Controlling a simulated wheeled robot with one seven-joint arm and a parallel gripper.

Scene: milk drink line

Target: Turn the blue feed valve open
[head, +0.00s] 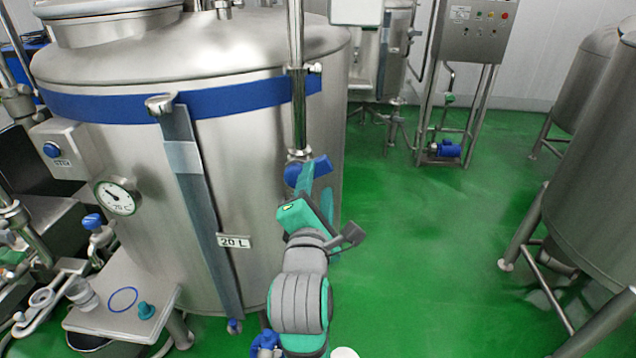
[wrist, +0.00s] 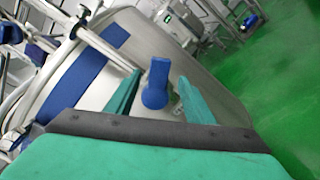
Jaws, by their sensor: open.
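The blue feed valve handle (head: 306,172) is at the lower end of the vertical steel pipe on the right side of the large steel tank. In the wrist view the blue handle (wrist: 157,84) stands between the two teal fingers. My gripper (wrist: 158,92) is open, with one finger on each side of the handle and a visible gap on both sides. In the head view my gripper (head: 322,190) is close beside the handle and partly overlaps it. The valve body behind the handle is mostly hidden.
The tank (head: 255,130) has a blue band and a sight strip with a 20 L label (head: 234,241). A steel shelf (head: 125,310) with a small teal item stands at lower left. Another tank (head: 595,200) is at right. Green floor between them is clear.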

